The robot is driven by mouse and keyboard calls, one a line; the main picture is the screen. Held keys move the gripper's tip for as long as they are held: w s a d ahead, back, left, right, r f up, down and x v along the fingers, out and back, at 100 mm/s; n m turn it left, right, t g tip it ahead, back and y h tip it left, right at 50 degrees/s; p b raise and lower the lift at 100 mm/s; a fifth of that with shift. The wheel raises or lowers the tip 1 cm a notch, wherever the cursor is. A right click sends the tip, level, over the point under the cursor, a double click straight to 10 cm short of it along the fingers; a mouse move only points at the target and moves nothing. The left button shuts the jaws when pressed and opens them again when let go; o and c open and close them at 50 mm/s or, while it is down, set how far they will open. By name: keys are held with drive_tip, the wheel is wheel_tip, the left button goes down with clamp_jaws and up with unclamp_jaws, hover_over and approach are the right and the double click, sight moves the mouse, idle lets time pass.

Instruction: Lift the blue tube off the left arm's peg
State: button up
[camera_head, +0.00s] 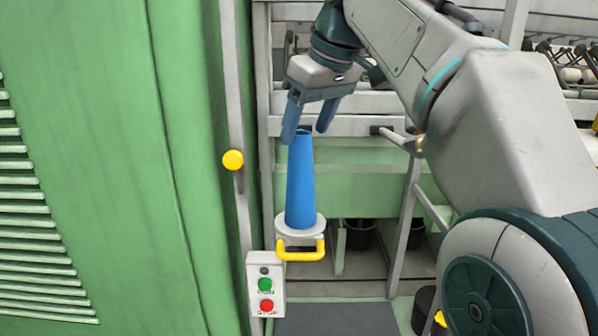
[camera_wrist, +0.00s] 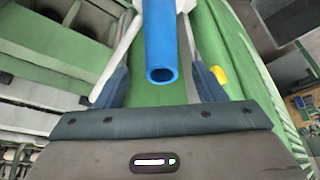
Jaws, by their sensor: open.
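The blue tube (camera_head: 301,185) stands upright on a white round base with a yellow handle (camera_head: 300,250), in the middle of the head view. It is a hollow cone, narrower at the top. My gripper (camera_head: 308,133) is open at the tube's top end, with its blue fingers pointing down. In the wrist view the tube (camera_wrist: 161,45) shows its open round end between the two spread fingers (camera_wrist: 160,88), with a gap on each side. The peg is hidden by the tube.
A green machine cabinet (camera_head: 100,120) fills the left side. A grey post with a yellow knob (camera_head: 233,160) stands close left of the tube. A control box (camera_head: 265,285) with green and red buttons is below. Metal frame bars (camera_head: 405,215) stand behind to the right.

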sight(300, 180)
drive_tip(key=shift+x, duration=2.65)
drive_tip(key=shift+a, duration=0.15)
drive_tip(key=shift+r, duration=0.1)
drive_tip(key=c, duration=1.1)
